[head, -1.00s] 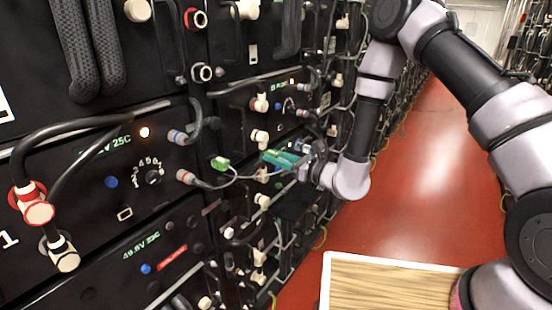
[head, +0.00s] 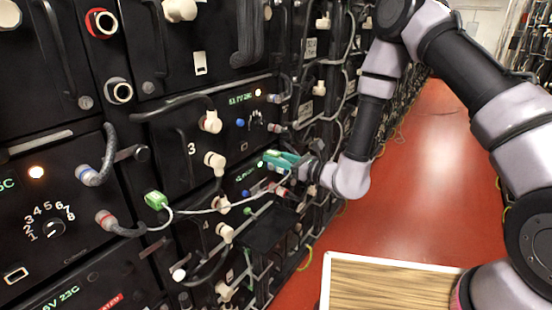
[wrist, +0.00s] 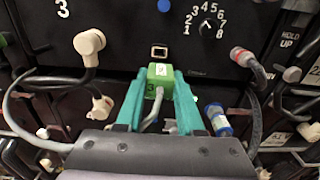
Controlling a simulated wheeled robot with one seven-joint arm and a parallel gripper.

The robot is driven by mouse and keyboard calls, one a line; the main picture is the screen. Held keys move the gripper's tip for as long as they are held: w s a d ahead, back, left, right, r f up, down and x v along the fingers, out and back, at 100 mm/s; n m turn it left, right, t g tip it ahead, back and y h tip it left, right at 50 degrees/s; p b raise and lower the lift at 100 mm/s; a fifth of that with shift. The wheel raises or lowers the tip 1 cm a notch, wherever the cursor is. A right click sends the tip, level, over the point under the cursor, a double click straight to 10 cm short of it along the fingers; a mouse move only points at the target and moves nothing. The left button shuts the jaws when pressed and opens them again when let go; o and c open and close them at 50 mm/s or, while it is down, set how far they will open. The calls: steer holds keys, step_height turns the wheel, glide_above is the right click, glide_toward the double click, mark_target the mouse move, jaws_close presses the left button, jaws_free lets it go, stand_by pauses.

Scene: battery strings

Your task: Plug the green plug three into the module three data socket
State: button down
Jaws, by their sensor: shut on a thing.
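A green plug marked 3 (wrist: 160,76) is clamped between the teal fingertips of my gripper (wrist: 160,88). A grey cable trails from it back between the fingers. In the wrist view a tan-framed data socket (wrist: 159,51) sits just above the plug on the black module three panel (wrist: 125,40), with a small visible gap. I cannot tell the depth between them. In the head view my gripper (head: 281,159) is in front of the rack. The held plug is hard to make out there, and the socket is not discernible.
Another green plug (head: 155,201) with a pale cable hangs at the left module. A blue-ended connector (wrist: 218,120) is by the right finger. A wood-topped surface (head: 390,285) stands low; the red aisle is clear.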

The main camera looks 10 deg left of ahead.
steer(key=shift+x, duration=2.95)
steer(key=shift+x, duration=1.45)
steer(key=shift+c, duration=2.2)
jaws_free()
steer(key=shift+a, duration=0.1)
steer(key=v, duration=1.1)
steer(key=shift+r, duration=0.1)
